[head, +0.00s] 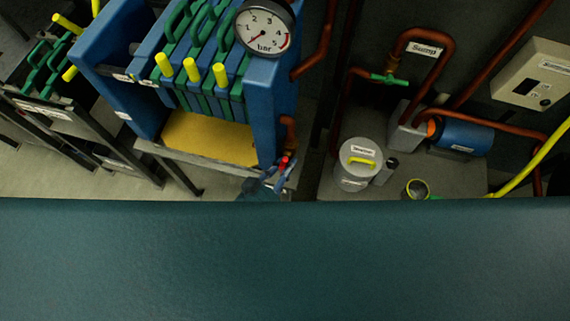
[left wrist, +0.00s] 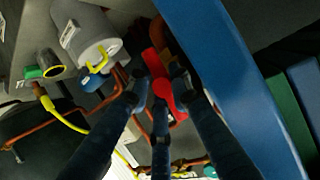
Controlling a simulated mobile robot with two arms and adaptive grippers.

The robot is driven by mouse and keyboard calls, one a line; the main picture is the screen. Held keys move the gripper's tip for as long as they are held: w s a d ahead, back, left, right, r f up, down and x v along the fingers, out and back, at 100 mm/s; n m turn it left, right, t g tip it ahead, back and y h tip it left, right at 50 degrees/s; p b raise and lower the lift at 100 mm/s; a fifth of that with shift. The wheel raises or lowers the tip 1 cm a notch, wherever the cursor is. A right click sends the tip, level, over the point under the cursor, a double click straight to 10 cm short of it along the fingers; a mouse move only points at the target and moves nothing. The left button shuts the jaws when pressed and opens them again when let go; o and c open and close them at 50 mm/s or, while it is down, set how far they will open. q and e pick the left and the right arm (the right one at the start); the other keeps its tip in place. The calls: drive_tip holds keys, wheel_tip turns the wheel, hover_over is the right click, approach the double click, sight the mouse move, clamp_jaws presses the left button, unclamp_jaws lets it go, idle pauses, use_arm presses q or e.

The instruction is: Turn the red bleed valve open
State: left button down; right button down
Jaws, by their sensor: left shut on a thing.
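The red bleed valve (head: 284,163) shows as a small red piece at the lower right corner of the blue filter press frame, below a copper pipe elbow. It also shows in the left wrist view as a red handle (left wrist: 154,64) with a rounded red end. My left gripper (head: 275,180) is at the valve, with its dark blue fingers around the handle. In the left wrist view the fingers (left wrist: 162,86) are closed on both sides of the red handle. The fingers partly hide the valve in the head view. My right gripper is not in view.
The blue press frame (head: 276,110) stands close beside the valve, with a pressure gauge (head: 264,27) above and a yellow tray (head: 208,140) to the left. A grey canister (head: 352,182), a blue motor (head: 466,137) and copper pipes stand to the right.

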use_arm(q)
drive_tip(key=shift+n+h, duration=0.3)
drive_tip(key=shift+n, duration=0.1)
drive_tip(key=c, duration=1.6)
unclamp_jaws()
drive_tip(key=shift+w, duration=0.1)
drive_tip(key=shift+o, duration=0.2)
drive_tip(key=v, duration=0.8)
drive_tip(key=s+a+f+g+y, duration=0.2)
drive_tip(key=a+f, duration=0.2)
drive_tip(key=f, duration=0.5)
drive_tip(key=s+a+f+n+g+y, duration=0.1)
drive_tip(key=s+a+f, duration=0.25)
drive_tip(key=f, duration=0.55)
drive_tip(key=s+a+f+g+y, duration=0.2)
drive_tip(key=a+f, duration=0.3)
drive_tip(key=f, duration=0.4)
drive_tip(key=s+a+f+n+g+y, duration=0.1)
drive_tip(key=s+a+f+g, duration=0.2)
drive_tip(key=s+f, duration=0.3)
drive_tip(key=s+a+f+n+g, duration=0.1)
drive_tip(key=s+a+f+g, duration=0.1)
drive_tip(key=s+a+f, duration=0.2)
drive_tip(key=s+f, duration=0.3)
drive_tip(key=s, duration=0.4)
drive_tip(key=shift+s+a+g+y, duration=0.25)
drive_tip(key=shift+s+g+y, duration=0.1)
drive_tip(key=shift+g+y, duration=0.05)
